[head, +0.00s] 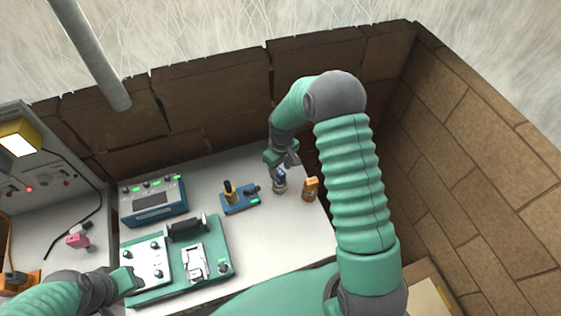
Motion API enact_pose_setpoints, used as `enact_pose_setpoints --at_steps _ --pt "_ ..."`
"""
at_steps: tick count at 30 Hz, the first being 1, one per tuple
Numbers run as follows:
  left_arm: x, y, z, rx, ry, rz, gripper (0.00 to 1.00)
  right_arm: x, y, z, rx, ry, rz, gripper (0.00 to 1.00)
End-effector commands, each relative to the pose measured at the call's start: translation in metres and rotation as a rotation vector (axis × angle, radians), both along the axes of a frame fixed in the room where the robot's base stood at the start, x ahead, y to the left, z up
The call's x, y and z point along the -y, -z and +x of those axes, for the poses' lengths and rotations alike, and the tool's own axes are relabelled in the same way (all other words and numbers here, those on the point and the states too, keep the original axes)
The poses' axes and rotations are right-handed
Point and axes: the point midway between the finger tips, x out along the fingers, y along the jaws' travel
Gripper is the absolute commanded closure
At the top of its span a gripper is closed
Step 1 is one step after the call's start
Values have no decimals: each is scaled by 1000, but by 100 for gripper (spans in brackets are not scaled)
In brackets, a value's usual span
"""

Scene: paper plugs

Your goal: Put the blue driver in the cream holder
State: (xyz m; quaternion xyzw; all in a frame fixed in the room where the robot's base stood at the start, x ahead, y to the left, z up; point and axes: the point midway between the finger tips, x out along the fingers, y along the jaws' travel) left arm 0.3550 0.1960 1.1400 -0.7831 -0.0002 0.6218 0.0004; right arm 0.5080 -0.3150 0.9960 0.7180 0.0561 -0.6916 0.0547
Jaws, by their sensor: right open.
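A small upright blue item (280,176), which looks like the blue driver, stands on the white table. A paler part (279,187) shows at its foot and may be the cream holder; it is too small to tell how the two fit together. My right gripper (286,163) is open, just above and around the top of the blue item, and partly hides it. I cannot tell if the fingers touch it. My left gripper (130,282) is at the lower left, over the green board; its jaws are not clear.
An orange device (310,188) stands close to the right of the blue item. To the left are a blue base with a yellow-and-black post (240,199), a blue instrument box (153,200) and a green board (215,240). Brown walls bound the back and right. The table's middle front is clear.

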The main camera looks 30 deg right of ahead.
Motion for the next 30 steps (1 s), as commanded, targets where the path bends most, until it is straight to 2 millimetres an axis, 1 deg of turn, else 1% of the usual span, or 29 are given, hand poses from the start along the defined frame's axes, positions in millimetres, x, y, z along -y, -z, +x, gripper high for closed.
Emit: enact_pose_setpoints --at_steps 1,3,6,9,12,14,16,17,20,21,24,27,30 --pt "0 7 0 0 0 0 64 1 -9 1 6 0 -2 53" --pt "0 13 0 0 0 0 64 1 -28 0 8 -1 -3 53" --pt "0 19 0 0 0 0 64 1 -54 -1 7 1 -2 53" --pt "0 24 0 0 0 0 64 1 -77 -2 5 0 -2 53" --pt "0 26 0 0 0 0 64 1 -92 -3 2 0 -2 53" --pt "0 26 0 0 0 0 64 -1 -98 -4 2 0 -1 53" --pt "0 26 0 0 0 0 64 -11 -104 -11 10 3 -5 53" --pt "0 26 0 0 0 0 64 -19 -108 -17 18 5 -8 53" --pt "0 25 0 0 0 0 64 -57 -118 -52 67 35 -19 53" --pt "0 25 0 0 0 0 64 -72 -120 -71 92 53 -19 53" --pt "0 26 0 0 0 0 64 -100 -122 -116 150 104 -7 53" --pt "0 26 0 0 0 0 64 -113 -120 -146 184 142 11 53" --pt "0 26 0 0 0 0 64 -117 -118 -154 194 157 18 53"
